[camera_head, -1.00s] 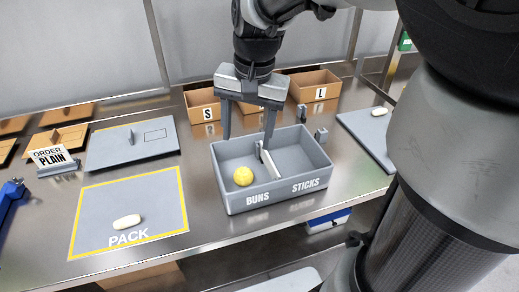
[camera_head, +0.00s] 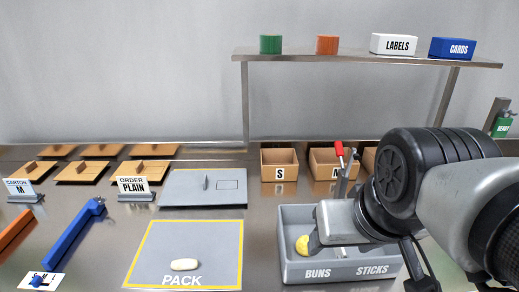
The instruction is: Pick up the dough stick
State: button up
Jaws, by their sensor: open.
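A pale, rounded, oblong dough piece (camera_head: 184,264), which looks like a short dough stick, lies on the grey PACK mat (camera_head: 190,235) at lower centre left. A yellow dough ball (camera_head: 303,244) sits in the BUNS side of the grey two-part bin (camera_head: 288,262). My gripper (camera_head: 322,236) is over this bin, to the right of the PACK mat and apart from the pale piece. Its jaws are open, though the fingers are barely distinguishable. My arm and gripper hide much of the STICKS side, so I cannot tell what is in it.
A grey board (camera_head: 202,198) with an upright handle lies behind the mat. A box marked S (camera_head: 280,166) and an M box (camera_head: 325,160) stand behind the bin. A blue bar-shaped tool (camera_head: 75,236) lies at left.

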aim_at(186, 264)
jog(key=k+u, duration=0.2)
jog(key=u, duration=0.3)
jog(key=k+j+u, duration=0.15)
jog(key=u, duration=0.35)
